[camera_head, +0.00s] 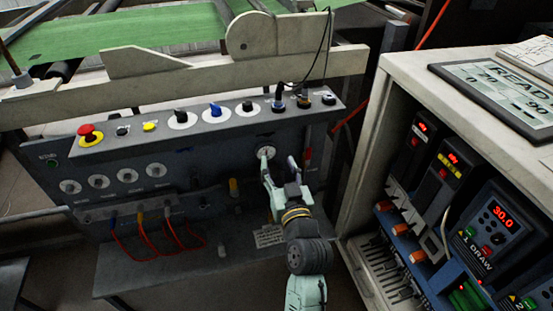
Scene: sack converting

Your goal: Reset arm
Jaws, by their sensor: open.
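My arm reaches up from the bottom of the head view, right of the middle. My gripper (278,161) is at its end, with its two pale fingers spread apart and nothing visible between them. It is in front of the grey control panel (220,165), close to a round white dial (265,152) below the panel's upper ledge. I cannot tell whether a fingertip touches the panel.
The panel ledge carries a red emergency button (88,134) and several knobs, including a blue one (214,109). Red cables (150,245) hang lower left.

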